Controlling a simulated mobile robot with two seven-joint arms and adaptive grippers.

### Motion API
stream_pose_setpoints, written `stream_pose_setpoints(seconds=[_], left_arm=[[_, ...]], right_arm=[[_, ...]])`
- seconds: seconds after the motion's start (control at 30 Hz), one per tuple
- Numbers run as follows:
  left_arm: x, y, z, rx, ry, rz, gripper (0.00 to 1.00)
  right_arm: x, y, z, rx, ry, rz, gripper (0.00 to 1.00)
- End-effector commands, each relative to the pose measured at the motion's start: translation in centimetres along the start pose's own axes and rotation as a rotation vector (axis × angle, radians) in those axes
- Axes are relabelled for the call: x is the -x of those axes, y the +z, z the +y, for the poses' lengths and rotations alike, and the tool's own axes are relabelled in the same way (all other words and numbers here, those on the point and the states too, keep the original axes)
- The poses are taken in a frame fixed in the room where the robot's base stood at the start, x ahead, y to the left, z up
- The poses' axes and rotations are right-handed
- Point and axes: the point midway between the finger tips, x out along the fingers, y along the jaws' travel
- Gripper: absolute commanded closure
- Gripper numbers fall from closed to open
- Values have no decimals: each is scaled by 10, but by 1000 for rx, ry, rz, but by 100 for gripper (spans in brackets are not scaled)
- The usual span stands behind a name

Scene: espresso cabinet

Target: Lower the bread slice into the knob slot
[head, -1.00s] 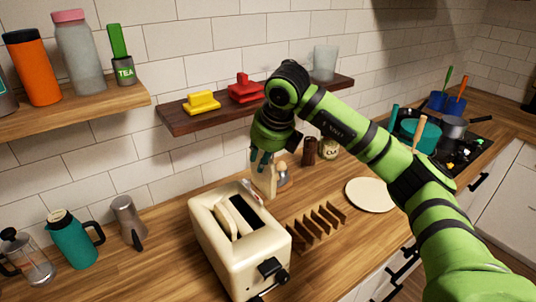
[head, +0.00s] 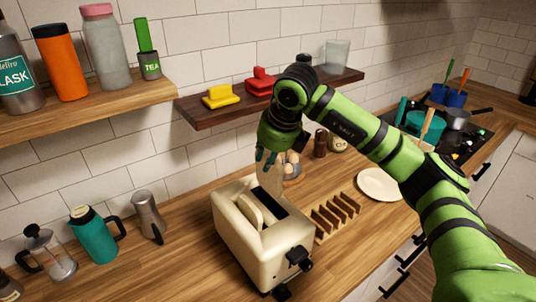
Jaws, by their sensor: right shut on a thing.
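The cream toaster (head: 240,236) stands on the wooden counter, with its black knob (head: 299,257) on the end facing me. One bread slice (head: 249,211) sits in its left slot, its top edge showing. The right slot (head: 270,203) looks dark and empty along its near part. My right gripper (head: 268,156) points down above the far end of the toaster, shut on a pale bread slice (head: 271,180). This slice is upright, and its lower edge appears at the far end of the right slot; I cannot tell whether it is inside. My left gripper is not in view.
A wooden toast rack (head: 335,215) stands close to the right of the toaster, with a white plate (head: 380,184) beyond it. A grey metal pitcher (head: 147,215) and teal flask (head: 94,236) stand left. A dark shelf (head: 220,109) hangs behind my arm.

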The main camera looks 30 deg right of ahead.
Motion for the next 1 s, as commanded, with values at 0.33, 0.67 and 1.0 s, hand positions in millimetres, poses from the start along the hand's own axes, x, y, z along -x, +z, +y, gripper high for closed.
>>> stream_pose_setpoints(seconds=[0.33,0.67,1.0], left_arm=[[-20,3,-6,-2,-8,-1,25],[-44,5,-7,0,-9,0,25],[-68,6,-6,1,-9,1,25]], right_arm=[[-29,-13,0,-1,-1,1,100],[-54,-24,0,-1,0,1,100],[-79,-34,0,-1,0,1,100]])
